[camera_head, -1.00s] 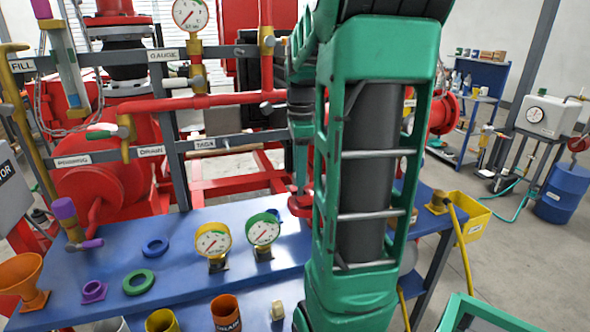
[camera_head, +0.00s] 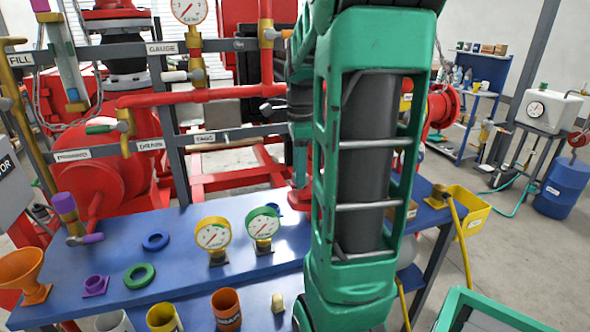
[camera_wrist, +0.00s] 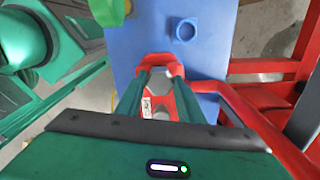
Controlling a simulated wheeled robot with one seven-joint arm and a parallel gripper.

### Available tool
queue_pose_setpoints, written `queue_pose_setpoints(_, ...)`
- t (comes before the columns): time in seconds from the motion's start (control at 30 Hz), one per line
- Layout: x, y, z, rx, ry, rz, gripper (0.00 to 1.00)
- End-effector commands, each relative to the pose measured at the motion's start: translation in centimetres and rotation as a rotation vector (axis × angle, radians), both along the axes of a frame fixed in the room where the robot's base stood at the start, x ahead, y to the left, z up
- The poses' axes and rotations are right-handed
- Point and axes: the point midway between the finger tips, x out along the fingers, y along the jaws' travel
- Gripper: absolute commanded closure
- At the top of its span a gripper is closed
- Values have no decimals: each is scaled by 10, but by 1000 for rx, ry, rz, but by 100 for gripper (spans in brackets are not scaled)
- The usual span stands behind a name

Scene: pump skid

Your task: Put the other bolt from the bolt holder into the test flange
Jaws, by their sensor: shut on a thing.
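In the wrist view my gripper (camera_wrist: 160,84) points down, its two green fingers close together. A grey round piece (camera_wrist: 160,73) shows between the fingertips; it looks like the bolt, but its shank is hidden. A red labelled fixture (camera_wrist: 148,61) surrounds the fingertips; I cannot tell whether it is the bolt holder or the test flange, or whether the bolt sits in it. In the head view my gripper (camera_head: 300,172) is mostly hidden by my arm, above the red fixture (camera_head: 298,197) on the blue table.
A blue socket (camera_wrist: 185,31) lies just beyond the red fixture. A green gauge (camera_head: 262,228) and a yellow gauge (camera_head: 212,236) stand to its left. Red frame bars (camera_wrist: 268,68) run close on the right in the wrist view.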

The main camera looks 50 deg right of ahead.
Motion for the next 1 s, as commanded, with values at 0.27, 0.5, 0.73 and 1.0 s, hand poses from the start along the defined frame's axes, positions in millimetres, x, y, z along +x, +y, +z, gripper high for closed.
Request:
queue_pose_setpoints(0.27, 0, 0, -5, 1, 1, 0, 89)
queue_pose_setpoints(0.5, 0, 0, -10, 0, 0, 0, 89)
queue_pose_setpoints(0.73, 0, 0, -10, 0, 0, 0, 89)
queue_pose_setpoints(1.0, 0, 0, -10, 0, 0, 0, 44)
